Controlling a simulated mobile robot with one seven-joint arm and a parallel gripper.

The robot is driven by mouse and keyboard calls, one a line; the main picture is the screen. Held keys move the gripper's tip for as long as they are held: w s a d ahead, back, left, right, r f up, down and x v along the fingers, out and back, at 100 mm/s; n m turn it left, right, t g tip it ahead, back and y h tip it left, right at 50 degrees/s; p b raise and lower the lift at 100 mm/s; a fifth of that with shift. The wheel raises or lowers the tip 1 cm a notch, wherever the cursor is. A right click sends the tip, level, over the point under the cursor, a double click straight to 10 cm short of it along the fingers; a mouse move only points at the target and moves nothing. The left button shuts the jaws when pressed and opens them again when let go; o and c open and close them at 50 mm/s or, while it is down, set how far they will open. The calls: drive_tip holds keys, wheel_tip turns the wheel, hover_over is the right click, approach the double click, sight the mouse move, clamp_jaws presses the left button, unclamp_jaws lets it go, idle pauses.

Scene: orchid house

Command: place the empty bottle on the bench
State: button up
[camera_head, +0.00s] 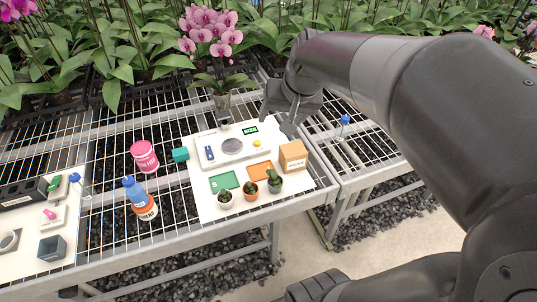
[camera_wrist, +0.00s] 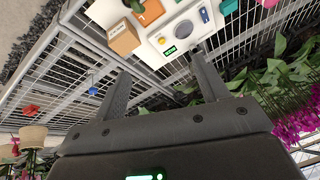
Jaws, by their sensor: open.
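A blue bottle (camera_head: 137,195) with a blue cap leans against or overlaps an orange-and-white labelled container (camera_head: 148,210) on the wire bench (camera_head: 107,180). A pink jar (camera_head: 145,157) with a white label stands behind them. I cannot tell which of these is empty. My gripper (camera_head: 281,116) is open and above the bench's right part, near the digital scale, well to the right of the bottles. In the wrist view my gripper (camera_wrist: 160,66) has its fingers apart with nothing between them; a pink thing (camera_wrist: 268,3) shows at the top edge.
A white mat holds the scale (camera_head: 205,148), a cardboard box (camera_head: 293,156), several small potted plants (camera_head: 249,190) and green and orange trays. A teal cube (camera_head: 180,154) lies left of it. Potted orchids (camera_head: 222,100) line the back. Bare mesh lies around the bottles.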

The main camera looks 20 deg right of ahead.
drive_tip(key=s+a+n+h, duration=0.1)
drive_tip(key=s+a+n, duration=0.2)
drive_tip(key=s+a, duration=0.4)
drive_tip(key=s, duration=0.6)
drive_tip(key=shift+a+n+t, duration=0.15)
drive_tip(key=shift+n+t, duration=0.15)
drive_tip(key=shift+n, duration=0.1)
